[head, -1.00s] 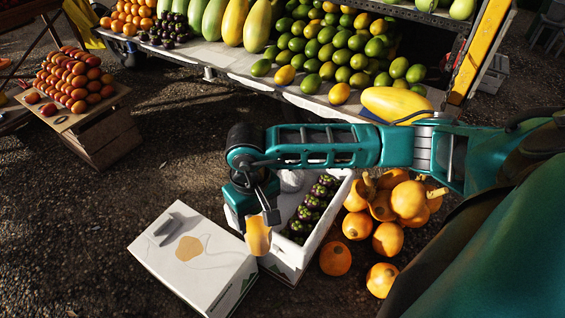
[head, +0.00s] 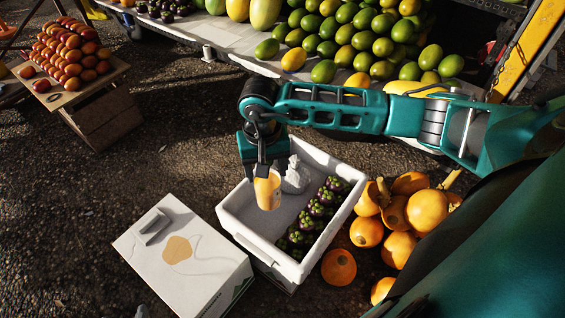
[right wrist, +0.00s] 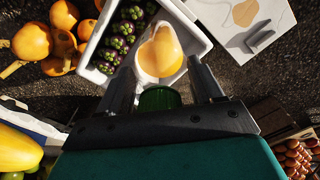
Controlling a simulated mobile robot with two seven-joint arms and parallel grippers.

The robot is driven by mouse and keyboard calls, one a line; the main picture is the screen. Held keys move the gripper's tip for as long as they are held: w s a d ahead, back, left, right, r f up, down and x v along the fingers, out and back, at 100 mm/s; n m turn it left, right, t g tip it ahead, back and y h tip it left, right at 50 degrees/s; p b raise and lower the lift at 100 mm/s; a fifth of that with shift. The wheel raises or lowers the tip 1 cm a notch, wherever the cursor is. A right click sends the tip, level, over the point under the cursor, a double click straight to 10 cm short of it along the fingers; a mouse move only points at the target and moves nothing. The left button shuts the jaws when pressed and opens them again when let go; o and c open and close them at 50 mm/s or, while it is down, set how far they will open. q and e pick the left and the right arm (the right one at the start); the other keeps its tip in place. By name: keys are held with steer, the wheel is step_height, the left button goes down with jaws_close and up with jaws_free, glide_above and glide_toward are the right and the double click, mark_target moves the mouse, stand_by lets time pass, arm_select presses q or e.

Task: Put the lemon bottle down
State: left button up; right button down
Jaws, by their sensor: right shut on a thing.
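The lemon bottle (head: 267,191) is yellow-orange and hangs from my right gripper (head: 263,168) in the head view, over the left part of a white crate (head: 232,222). In the right wrist view the bottle (right wrist: 160,55) shows its rounded yellow body and a green part between the two fingers of my right gripper (right wrist: 165,88). The gripper is shut on it. In the head view the bottle appears above the crate floor; its exact height is hard to tell. My left gripper is not in view.
The crate holds dark purple mangosteen-like fruit (head: 312,215) on its right side and a pale lumpy object (head: 296,175) at the back. A white closed box (head: 190,262) stands to the left, orange pumpkins (head: 405,215) to the right. The fruit truck bed (head: 225,42) lies behind.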

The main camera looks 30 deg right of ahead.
steer(key=w+d+f+m+b, duration=0.5)
steer(key=w+f+m+b, duration=0.3)
steer(key=f+m+b, duration=0.15)
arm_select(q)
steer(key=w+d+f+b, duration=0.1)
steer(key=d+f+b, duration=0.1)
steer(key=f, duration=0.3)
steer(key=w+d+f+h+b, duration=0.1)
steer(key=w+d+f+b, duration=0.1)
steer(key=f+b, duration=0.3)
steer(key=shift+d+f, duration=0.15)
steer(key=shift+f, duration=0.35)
arm_select(e)
step_height(320, 180, down, 21)
steer(key=shift+d, duration=0.4)
steer(key=shift+w+f+m, duration=0.1)
steer(key=shift+f+m, duration=0.05)
steer(key=shift+m, duration=0.1)
steer(key=shift+c, duration=0.8)
jaws_free()
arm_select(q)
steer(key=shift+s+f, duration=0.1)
